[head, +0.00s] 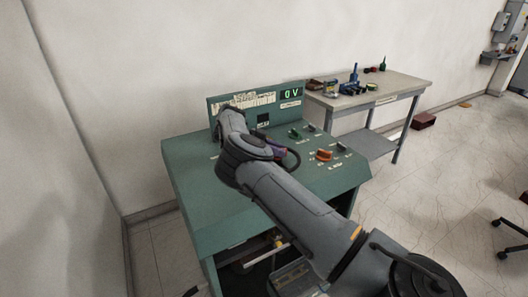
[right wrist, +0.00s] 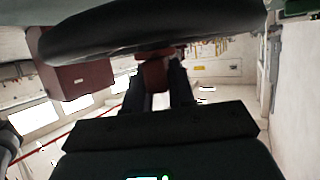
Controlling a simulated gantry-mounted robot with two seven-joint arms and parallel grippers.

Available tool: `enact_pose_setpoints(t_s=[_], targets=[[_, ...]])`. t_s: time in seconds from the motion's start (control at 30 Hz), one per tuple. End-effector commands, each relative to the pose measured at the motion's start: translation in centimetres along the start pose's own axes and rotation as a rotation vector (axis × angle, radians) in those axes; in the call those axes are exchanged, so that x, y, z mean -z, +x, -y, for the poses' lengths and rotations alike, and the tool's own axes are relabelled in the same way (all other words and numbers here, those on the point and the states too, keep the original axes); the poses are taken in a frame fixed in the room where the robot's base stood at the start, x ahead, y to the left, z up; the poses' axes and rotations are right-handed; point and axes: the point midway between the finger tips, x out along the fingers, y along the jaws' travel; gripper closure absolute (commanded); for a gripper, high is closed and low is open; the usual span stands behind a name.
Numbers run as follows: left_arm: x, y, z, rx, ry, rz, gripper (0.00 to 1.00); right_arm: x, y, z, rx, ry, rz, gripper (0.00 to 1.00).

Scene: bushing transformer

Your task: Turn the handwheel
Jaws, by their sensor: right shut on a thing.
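The black handwheel (head: 294,158) is on the top of the green control desk, mostly hidden by my right arm in the head view. In the right wrist view its thick black rim (right wrist: 100,35) crosses the top of the picture. My right gripper (right wrist: 158,85) is just under the rim, with its two dark fingers on either side of a reddish-brown handle (right wrist: 154,74). It is shut on this handle. In the head view the right gripper (head: 277,151) is at the wheel, with its fingertips hard to make out. My left gripper does not show.
Several knobs, including an orange one (head: 324,155), sit right of the wheel. A workbench (head: 405,86) with tools stands behind at right. The floor at right is mostly clear.

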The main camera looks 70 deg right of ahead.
Motion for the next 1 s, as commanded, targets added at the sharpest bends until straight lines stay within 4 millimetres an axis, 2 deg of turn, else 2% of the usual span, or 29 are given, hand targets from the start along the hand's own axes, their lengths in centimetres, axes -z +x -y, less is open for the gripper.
enact_pose_setpoints(t_s=[0.1, 0.43, 0.47, 0.6, 1.0], targets=[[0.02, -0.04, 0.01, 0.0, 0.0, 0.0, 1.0, 0.51, 0.55, 0.05, -0.02, 0.008, -0.007, 1.0], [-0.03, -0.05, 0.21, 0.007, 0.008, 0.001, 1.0, 0.63, 0.59, 0.06, -0.022, 0.01, -0.009, 1.0], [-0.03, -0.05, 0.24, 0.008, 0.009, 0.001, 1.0, 0.63, 0.59, 0.06, -0.022, 0.01, -0.009, 0.75], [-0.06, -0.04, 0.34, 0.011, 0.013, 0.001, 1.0, 0.55, 0.56, 0.06, -0.02, 0.009, -0.007, 0.55], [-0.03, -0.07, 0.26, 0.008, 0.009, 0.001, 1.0, 0.39, -0.09, 0.13, -0.014, 0.009, -0.005, 0.55]])
